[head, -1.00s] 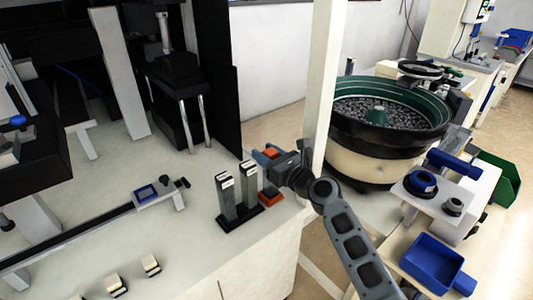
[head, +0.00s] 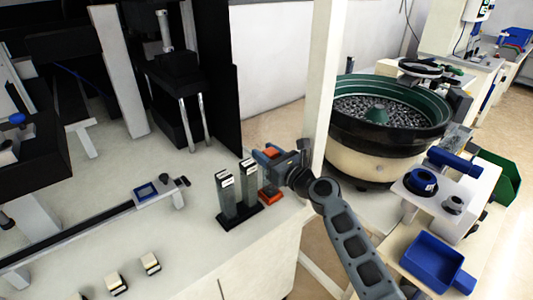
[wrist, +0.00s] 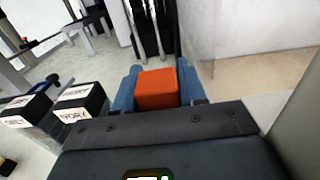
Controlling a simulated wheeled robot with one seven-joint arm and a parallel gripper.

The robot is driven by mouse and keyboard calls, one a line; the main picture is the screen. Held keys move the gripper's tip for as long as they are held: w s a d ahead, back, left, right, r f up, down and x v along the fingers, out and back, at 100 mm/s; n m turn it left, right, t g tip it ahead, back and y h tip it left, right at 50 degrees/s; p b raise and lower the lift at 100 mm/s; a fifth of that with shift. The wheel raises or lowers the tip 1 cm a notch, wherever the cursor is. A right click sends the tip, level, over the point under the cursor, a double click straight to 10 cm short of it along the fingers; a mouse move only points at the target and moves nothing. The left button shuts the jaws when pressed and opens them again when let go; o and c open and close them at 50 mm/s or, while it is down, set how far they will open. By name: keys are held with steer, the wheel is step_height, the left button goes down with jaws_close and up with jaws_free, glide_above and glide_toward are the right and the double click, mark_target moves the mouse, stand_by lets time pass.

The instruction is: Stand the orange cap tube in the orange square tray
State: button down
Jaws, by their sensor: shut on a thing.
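My gripper (head: 268,156) is shut on the orange cap tube. Its orange cap (wrist: 157,88) sits between the two blue fingers in the wrist view and also shows in the head view (head: 271,153). The tube's body is mostly hidden by the gripper, and it looks upright. The orange square tray (head: 270,197) lies on the bench just below my gripper, to the right of the black rack. I cannot tell whether the tube's foot touches the tray.
A black rack (head: 238,219) with two labelled tubes (head: 226,192) stands close to the left of the tray. A cream post (head: 322,80) rises behind my gripper at the right. The bench is clear in front, apart from small blocks (head: 149,263).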

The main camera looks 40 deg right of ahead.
steer(key=c, duration=0.6)
jaws_free()
steer(key=shift+o, duration=0.2)
steer(key=s, duration=0.7)
steer(key=shift+s, duration=0.4)
